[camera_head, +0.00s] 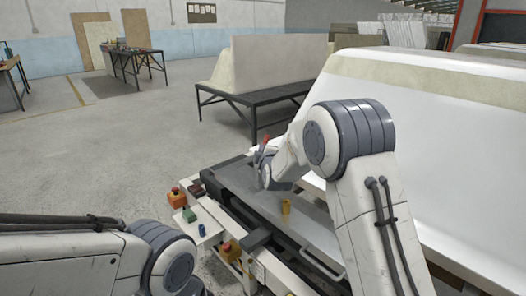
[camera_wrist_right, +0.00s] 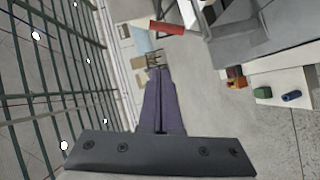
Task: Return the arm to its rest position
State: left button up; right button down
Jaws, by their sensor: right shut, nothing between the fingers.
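My right arm comes in from the lower right in the head view and bends at a large grey joint. Its gripper (camera_head: 259,156) is small there and partly hidden by the wrist, above the dark tray top. In the right wrist view the two dark fingers of the right gripper (camera_wrist_right: 157,74) lie together with nothing between them. My left arm shows at the lower left of the head view, folded with its grey joint to the right. Its gripper is out of view.
A dark tray (camera_head: 235,178) holds a yellow item (camera_head: 286,207). Beside it are an orange block (camera_head: 176,198), a green block (camera_head: 189,215) and a blue piece (camera_head: 202,230). A large white tub shell (camera_head: 450,150) stands close on the right. Open floor (camera_head: 130,150) lies left.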

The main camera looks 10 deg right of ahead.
jog(key=shift+s+d+r, duration=0.1)
jog(key=shift+s, duration=0.35)
jog(key=s+a+f+m+g+y, duration=0.2)
jog(key=s+a+g, duration=0.4)
jog(key=s, duration=0.7)
jog(key=s+a+f+m+g+y, duration=0.1)
jog(key=s+a+f+m+g, duration=0.15)
jog(key=s+a, duration=0.75)
jog(key=s+d+f+m+g+h, duration=0.1)
jog(key=s+d+g, duration=0.2)
jog(key=s, duration=0.6)
jog(key=s+d+m+g, duration=0.1)
jog(key=s+d+g, duration=0.15)
jog(key=s, duration=0.75)
jog(key=s+d+f+m+g+h, duration=0.1)
jog(key=s+d+g, duration=0.15)
jog(key=s, duration=0.65)
pick_arm(q)
notch_tip(320, 180, up, 22)
jog(key=p, duration=2.2)
pick_arm(e)
notch_tip(320, 180, up, 22)
jog(key=shift+w+d+t, duration=0.25)
jog(key=shift+w+t, duration=0.1)
pick_arm(q)
jog(key=shift+r, duration=0.1)
jog(key=shift+c, duration=0.3)
